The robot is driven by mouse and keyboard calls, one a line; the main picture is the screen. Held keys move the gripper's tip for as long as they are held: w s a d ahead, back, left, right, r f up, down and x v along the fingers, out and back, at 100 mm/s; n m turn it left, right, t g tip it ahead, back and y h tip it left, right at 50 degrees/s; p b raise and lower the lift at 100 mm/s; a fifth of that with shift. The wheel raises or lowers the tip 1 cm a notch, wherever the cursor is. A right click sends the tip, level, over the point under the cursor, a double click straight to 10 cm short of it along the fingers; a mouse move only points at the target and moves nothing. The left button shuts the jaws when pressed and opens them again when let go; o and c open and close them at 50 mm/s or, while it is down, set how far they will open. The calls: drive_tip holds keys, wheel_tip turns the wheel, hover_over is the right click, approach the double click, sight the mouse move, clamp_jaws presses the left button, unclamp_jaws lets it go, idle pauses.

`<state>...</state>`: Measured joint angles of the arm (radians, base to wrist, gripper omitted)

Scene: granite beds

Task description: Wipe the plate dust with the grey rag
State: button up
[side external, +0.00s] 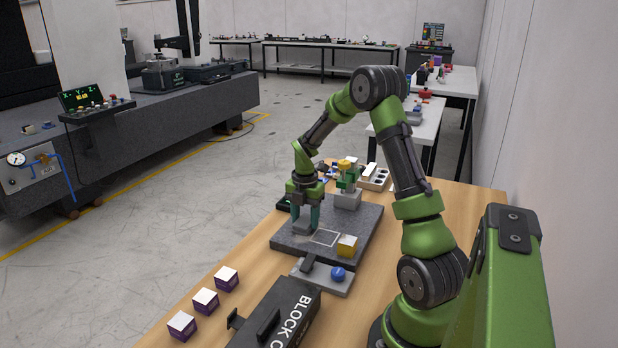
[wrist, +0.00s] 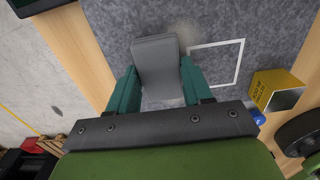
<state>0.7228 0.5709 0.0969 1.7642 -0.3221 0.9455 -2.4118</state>
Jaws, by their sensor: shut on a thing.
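My gripper (side external: 306,218) is shut on the grey rag (wrist: 157,65), low over the left part of the dark granite plate (side external: 362,228). In the side view the rag (side external: 304,229) shows as a small grey pad under the fingertips. In the wrist view it lies between the two green fingers (wrist: 160,88). I cannot tell for sure whether it touches the plate. A faint pale dust patch (wrist: 183,28) shows on the plate beside the rag's far end. A white square outline (side external: 325,238) is marked on the plate right of the rag.
A yellow-and-white block (side external: 347,246) stands near the plate's front right. A grey fixture with green clamp parts (side external: 347,198) stands at the back. A grey base with a blue knob (side external: 338,274), a black case (side external: 280,315) and three purple-and-white boxes (side external: 205,300) are in front.

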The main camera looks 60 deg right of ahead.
drive_tip(key=shift+a+r, duration=0.1)
drive_tip(key=shift+a, duration=0.65)
drive_tip(key=shift+d+f, duration=0.2)
drive_tip(key=shift+d, duration=0.95)
drive_tip(key=shift+a+r, duration=0.1)
drive_tip(key=shift+a, duration=1.05)
drive_tip(key=shift+d, duration=1.2)
drive_tip(key=shift+a, duration=1.25)
drive_tip(key=shift+d, duration=1.25)
drive_tip(key=shift+r, duration=0.2)
